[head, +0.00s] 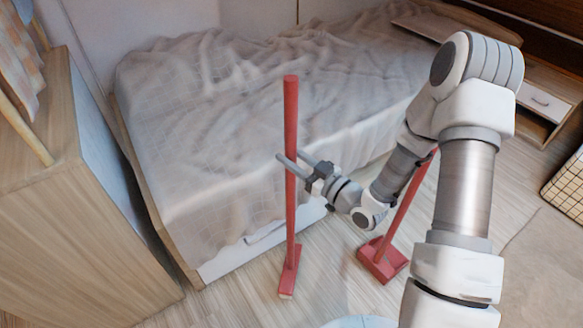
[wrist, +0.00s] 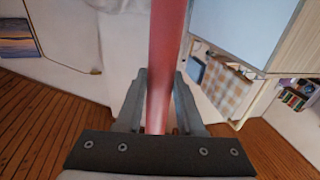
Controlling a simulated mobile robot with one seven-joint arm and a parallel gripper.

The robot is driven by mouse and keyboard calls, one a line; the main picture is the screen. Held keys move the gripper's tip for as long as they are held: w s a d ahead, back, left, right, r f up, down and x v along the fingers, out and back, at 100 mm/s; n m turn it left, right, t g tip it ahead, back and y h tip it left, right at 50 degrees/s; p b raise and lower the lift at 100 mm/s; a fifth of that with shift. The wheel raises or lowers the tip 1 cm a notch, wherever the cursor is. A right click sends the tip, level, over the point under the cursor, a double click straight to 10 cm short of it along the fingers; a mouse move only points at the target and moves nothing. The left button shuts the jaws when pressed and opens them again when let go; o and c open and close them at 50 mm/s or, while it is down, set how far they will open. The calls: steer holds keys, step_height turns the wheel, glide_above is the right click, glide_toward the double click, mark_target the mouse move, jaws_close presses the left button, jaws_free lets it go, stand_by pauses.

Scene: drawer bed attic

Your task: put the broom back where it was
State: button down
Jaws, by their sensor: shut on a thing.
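The red broom (head: 291,215) stands nearly upright in front of the bed, its narrow head at the floor end. I cannot tell whether the head touches the floor. My gripper (head: 291,157) is shut on the upper part of the handle, one finger on each side. In the wrist view the red handle (wrist: 168,60) runs between the two fingers of my gripper (wrist: 160,78). A second red long-handled tool, which looks like a dustpan (head: 383,260), stands on the floor to the right, its handle partly hidden behind my arm.
The bed (head: 190,170) with a rumpled pale cover fills the middle. A wooden cabinet (head: 75,190) stands at the left. A drawer unit (head: 545,103) and a wire basket (head: 567,190) are at the right. Bare floor (head: 230,300) lies in front of the bed.

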steer(key=shift+f+b, duration=0.5)
steer(key=shift+f, duration=1.15)
steer(key=shift+f, duration=0.15)
steer(key=c, duration=0.5)
jaws_free()
